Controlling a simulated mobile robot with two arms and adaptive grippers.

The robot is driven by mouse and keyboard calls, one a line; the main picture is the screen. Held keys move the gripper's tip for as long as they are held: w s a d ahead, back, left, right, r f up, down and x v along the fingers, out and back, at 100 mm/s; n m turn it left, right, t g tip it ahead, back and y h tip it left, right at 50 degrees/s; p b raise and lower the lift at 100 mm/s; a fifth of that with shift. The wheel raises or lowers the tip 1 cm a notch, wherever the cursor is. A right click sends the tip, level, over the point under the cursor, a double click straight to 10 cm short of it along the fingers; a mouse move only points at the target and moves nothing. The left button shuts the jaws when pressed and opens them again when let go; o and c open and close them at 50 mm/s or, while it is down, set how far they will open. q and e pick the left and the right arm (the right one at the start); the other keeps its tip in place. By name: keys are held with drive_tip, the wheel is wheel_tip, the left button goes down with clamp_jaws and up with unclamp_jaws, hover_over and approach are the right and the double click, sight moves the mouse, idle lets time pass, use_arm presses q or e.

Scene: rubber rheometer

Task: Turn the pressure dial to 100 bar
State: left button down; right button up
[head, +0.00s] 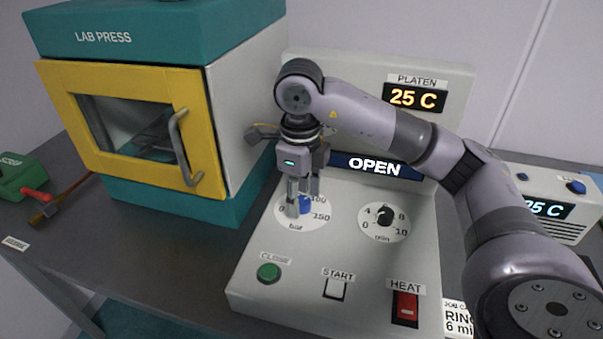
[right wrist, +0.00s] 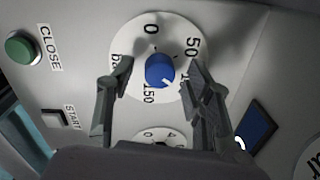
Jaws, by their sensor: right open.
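The pressure dial (head: 322,208) is a white round scale marked bar on the sloped grey panel. Its blue knob (head: 306,205) is partly hidden by my right gripper (head: 303,197) in the head view. In the right wrist view the blue knob (right wrist: 159,70) sits between the fingertips of my open right gripper (right wrist: 160,72), with a gap on both sides. The knob's white mark points to the lower right there, between 50 and 150. The right finger partly covers the scale on that side. My left gripper is in neither view.
A min dial (head: 384,216) is right of the pressure dial. Below are a green CLOSE button (head: 269,272), a START button (head: 336,288) and a red HEAT switch (head: 405,307). The display (head: 375,167) reads OPEN. The yellow-doored lab press (head: 138,182) stands at left.

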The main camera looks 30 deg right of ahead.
sight(301, 202)
wheel_tip(301, 202, up, 12)
drive_tip(key=shift+s+a+f, duration=0.15)
drive_tip(key=shift+a+f, duration=0.05)
drive_tip(key=shift+f, duration=0.05)
idle(0.4)
idle(0.4)
